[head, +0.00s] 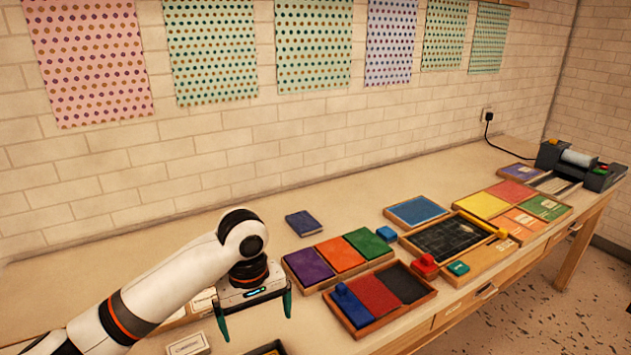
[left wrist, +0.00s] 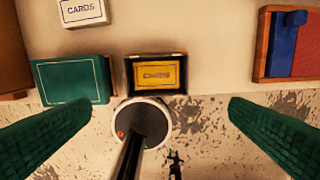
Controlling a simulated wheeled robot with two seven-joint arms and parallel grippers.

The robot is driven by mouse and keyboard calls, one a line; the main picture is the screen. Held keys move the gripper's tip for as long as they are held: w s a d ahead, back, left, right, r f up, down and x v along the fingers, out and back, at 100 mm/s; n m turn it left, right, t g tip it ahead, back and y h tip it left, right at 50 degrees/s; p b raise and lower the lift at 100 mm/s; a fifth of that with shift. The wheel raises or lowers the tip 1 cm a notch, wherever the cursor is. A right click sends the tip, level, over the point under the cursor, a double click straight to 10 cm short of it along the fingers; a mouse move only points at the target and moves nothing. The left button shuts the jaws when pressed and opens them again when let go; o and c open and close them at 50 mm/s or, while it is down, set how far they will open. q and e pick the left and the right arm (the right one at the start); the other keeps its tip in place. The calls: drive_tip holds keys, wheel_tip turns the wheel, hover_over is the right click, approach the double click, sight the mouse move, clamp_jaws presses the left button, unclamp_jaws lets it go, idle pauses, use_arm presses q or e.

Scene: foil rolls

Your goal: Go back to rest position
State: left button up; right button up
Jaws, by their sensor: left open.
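My left gripper (head: 255,318) hangs over the near left part of the long table (head: 150,262), fingers pointing down. Its two green fingers are wide apart with nothing between them. In the left wrist view the open left gripper (left wrist: 160,112) shows a finger at each side. Beyond the fingertips there lie a dark box with a yellow card (left wrist: 155,75) marked CARDS and a green box (left wrist: 72,82).
A tray with purple, orange and green pads (head: 340,252) and a tray with blue, red and black pads (head: 378,293) stand right of the gripper. A dark blue book (head: 303,222) lies behind. A black machine (head: 578,165) stands at the far right. The table's back left is clear.

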use_arm(q)
drive_tip(key=s+d+f+m+t+h, duration=0.25)
drive_tip(key=s+d+f+m, duration=0.3)
drive_tip(key=s+f, duration=0.6)
drive_tip(key=s+a+f+m+t+y, duration=0.1)
drive_tip(key=s+a+f+m+y, duration=0.3)
drive_tip(key=s+a, duration=0.9)
wheel_tip(320, 180, down, 27)
drive_tip(key=s+d+n+g+h, duration=0.1)
drive_tip(key=s+h, duration=0.1)
drive_tip(key=s+a+f+g+b, duration=0.1)
drive_tip(key=s+a+f, duration=0.1)
drive_tip(key=s+f, duration=1.4)
drive_tip(key=shift+s+a+f+y, duration=0.25)
drive_tip(key=shift+a+f+y, duration=0.15)
drive_tip(key=shift+f, duration=0.1)
